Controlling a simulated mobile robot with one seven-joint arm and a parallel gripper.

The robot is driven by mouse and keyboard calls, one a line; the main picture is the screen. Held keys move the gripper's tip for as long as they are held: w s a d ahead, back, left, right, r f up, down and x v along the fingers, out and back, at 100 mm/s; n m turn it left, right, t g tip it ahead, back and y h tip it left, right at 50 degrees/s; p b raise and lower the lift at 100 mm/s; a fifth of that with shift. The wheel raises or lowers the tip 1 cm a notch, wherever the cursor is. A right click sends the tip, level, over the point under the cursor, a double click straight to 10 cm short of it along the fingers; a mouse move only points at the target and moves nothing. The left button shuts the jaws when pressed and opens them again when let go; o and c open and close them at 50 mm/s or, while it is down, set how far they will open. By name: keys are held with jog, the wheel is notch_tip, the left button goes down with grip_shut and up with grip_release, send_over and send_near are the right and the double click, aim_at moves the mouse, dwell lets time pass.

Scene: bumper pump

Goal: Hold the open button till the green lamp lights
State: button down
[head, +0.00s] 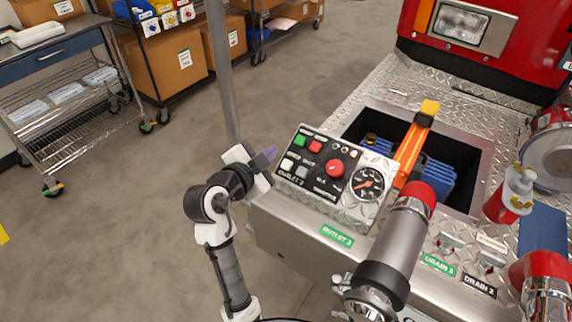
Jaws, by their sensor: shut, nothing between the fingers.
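The control panel (325,187) is black with a metal surround and stands on the bumper, tilted. A green button (299,140) sits at its upper left, with a red button (316,147) to its right. Paler buttons (287,164) are below. Their small labels are unreadable, so I cannot tell for sure which is the open button. Small lamps (345,151) at the upper right are too small to tell whether a green one is lit. My gripper (271,153) is shut and empty just left of the panel; I cannot tell whether it touches the panel's edge.
A red knob (335,168) and a round gauge (368,184) share the panel. An orange strap (411,150) crosses the open bumper well. A red-capped pipe (398,245) rises in front on the right.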

aim_at(288, 160)
jog(key=w+d+f+b, duration=0.2)
jog(key=w+f+b, duration=0.1)
jog(key=f, duration=0.3)
jog(key=shift+d+f+b, duration=0.15)
jog(key=shift+f+b, duration=0.15)
jog(key=shift+b, duration=0.05)
jog(key=shift+w, duration=0.1)
dwell(1.7)
jog(key=shift+w+d+f+b, duration=0.1)
jog(key=shift+w+f+b, duration=0.1)
jog(key=shift+f+b, duration=0.25)
jog(key=shift+w+d+f+b, duration=0.2)
jog(key=shift+f+b, duration=0.15)
jog(key=shift+b, duration=0.25)
dwell(0.4)
dwell(2.9)
jog(key=shift+s+a+r+p, duration=0.15)
jog(key=shift+s+r, duration=0.05)
jog(key=shift+r, duration=0.25)
jog(key=shift+s+a+r+p, duration=0.15)
jog(key=shift+s+r, duration=0.05)
jog(key=shift+r, duration=0.2)
